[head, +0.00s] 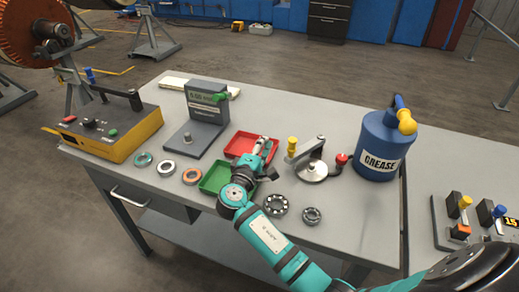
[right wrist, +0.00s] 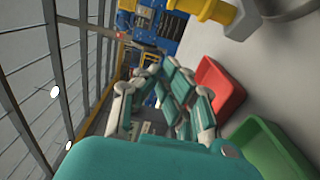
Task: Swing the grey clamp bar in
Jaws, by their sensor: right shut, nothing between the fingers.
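A small fixture stands right of centre on the bench in the head view. It has a round silver disc (head: 312,171), a short grey bar (head: 308,148) angled above it, a yellow knob (head: 292,146) and a red knob (head: 342,159). This grey bar looks like the clamp bar, but the name cannot be confirmed. My right gripper (head: 264,147) is over the red tray, left of the fixture and apart from it. Its fingers also show in the right wrist view (right wrist: 158,72), shut with nothing between them. My left gripper is out of view.
A red tray (head: 233,148) and a green tray (head: 208,186) lie near my gripper. Several rings (head: 192,176) lie along the front. A dark grey stand (head: 200,103), a yellow control box (head: 128,142) and a blue grease can (head: 366,146) also stand on the bench.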

